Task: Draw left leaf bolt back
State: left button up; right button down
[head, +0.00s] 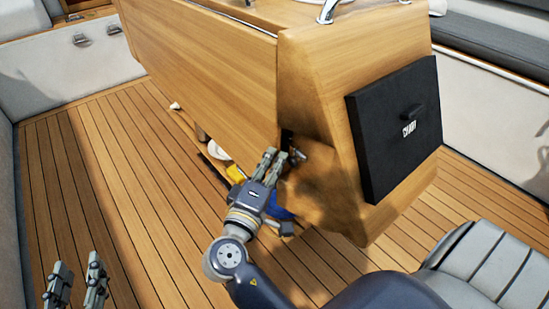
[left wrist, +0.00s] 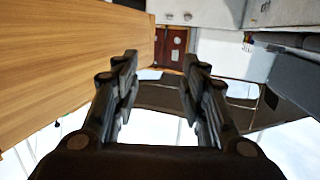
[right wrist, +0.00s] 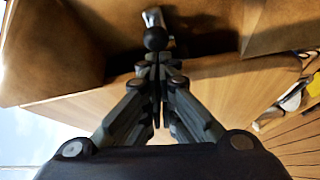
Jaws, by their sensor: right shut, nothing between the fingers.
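The wooden table's left leaf (head: 190,70) hangs down along the side of the pedestal (head: 310,85). A small metal bolt (head: 297,155) sits low at the near end, by a dark gap between leaf and pedestal. In the right wrist view the bolt shows as a metal stem (right wrist: 152,17) with a dark ball knob (right wrist: 155,38). My right gripper (head: 275,156) is shut and empty, its fingertips right at the knob; I cannot tell whether they touch it. My left gripper (head: 77,275) is open and empty, low at the left, well away from the bolt.
A black box panel (head: 395,127) is on the pedestal's near face. White, yellow and blue items (head: 236,172) lie under the leaf. A grey seat (head: 490,262) is at lower right. The teak floor (head: 110,170) at left is clear.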

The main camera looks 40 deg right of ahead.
aim_at(295, 162)
pick_arm(q)
jog(key=shift+a, duration=0.1)
pick_arm(e)
jog(key=shift+s+d+p, duration=0.2)
jog(key=shift+s+p, duration=0.1)
jog(key=shift+s, duration=2.2)
pick_arm(q)
jog(key=f, duration=0.1)
jog(key=g, duration=0.1)
jog(key=f, duration=0.1)
jog(key=shift+s+a+f+g+y, duration=0.3)
jog(key=shift+s+a+f, duration=0.05)
jog(key=shift+s, duration=0.05)
